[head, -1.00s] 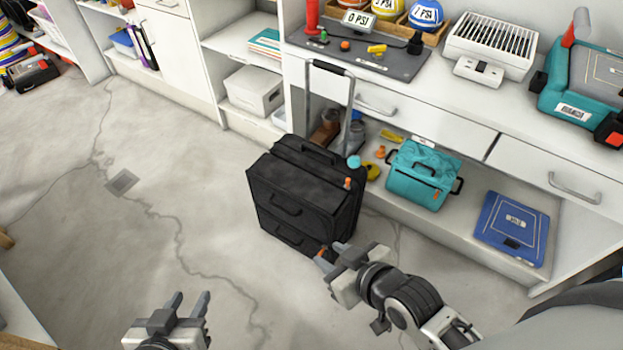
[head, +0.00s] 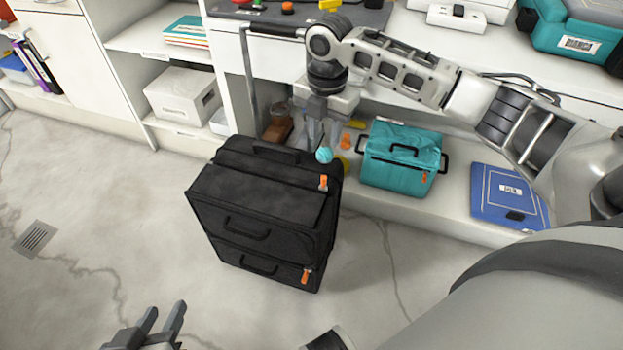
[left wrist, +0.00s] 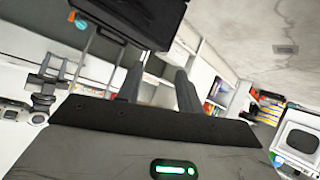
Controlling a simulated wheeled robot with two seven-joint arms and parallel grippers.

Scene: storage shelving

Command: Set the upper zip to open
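A black suitcase (head: 262,205) stands upright on the floor with its handle raised. The upper zip's orange pull (head: 323,182) is at the near right top corner. The lower zip's orange pull (head: 307,275) is near the bottom right. A teal ball (head: 324,155) sits at the top right edge. My right gripper (head: 321,142) points down just behind that edge, its fingers apart, close to the ball and above the upper pull; contact is unclear. My left gripper (head: 161,318) is open and empty, low and left of the suitcase. The suitcase also shows in the left wrist view (left wrist: 145,18).
A white box (head: 180,97) is on the shelf at left. The worktop edge lies behind my right arm. Floor left of the suitcase is clear.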

